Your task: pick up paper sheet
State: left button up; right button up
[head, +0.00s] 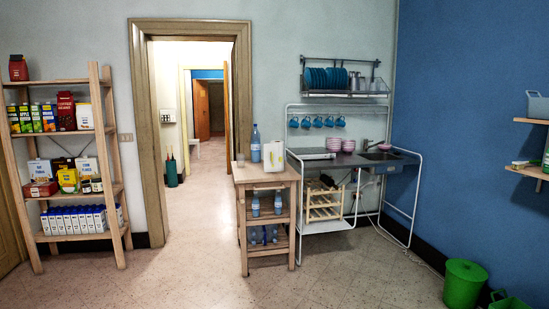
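I cannot make out a paper sheet for certain in the head view. A small pale rectangle (168,115) is on the hallway wall beyond the doorway, too small to identify. Neither of my grippers shows in this view.
A wooden shelf (71,134) with cereal boxes and cartons stands at the left. A wooden cart (252,178) with bottles stands right of the open doorway (203,190). A sink unit (402,168) is beside it. A green bin (463,283) is at the lower right. The middle floor is clear.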

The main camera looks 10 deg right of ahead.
aim_at(270, 150)
jog(key=i+l+z, duration=0.35)
jog(key=i, duration=0.5)
jog(key=i+z, duration=0.35)
jog(key=i, duration=1.8)
jog(key=i+u, duration=0.15)
jog(key=i, duration=0.25)
jog(key=i+l+u, duration=0.1)
jog(key=i, duration=0.35)
jog(key=i+l+u, duration=0.15)
jog(key=i, duration=0.25)
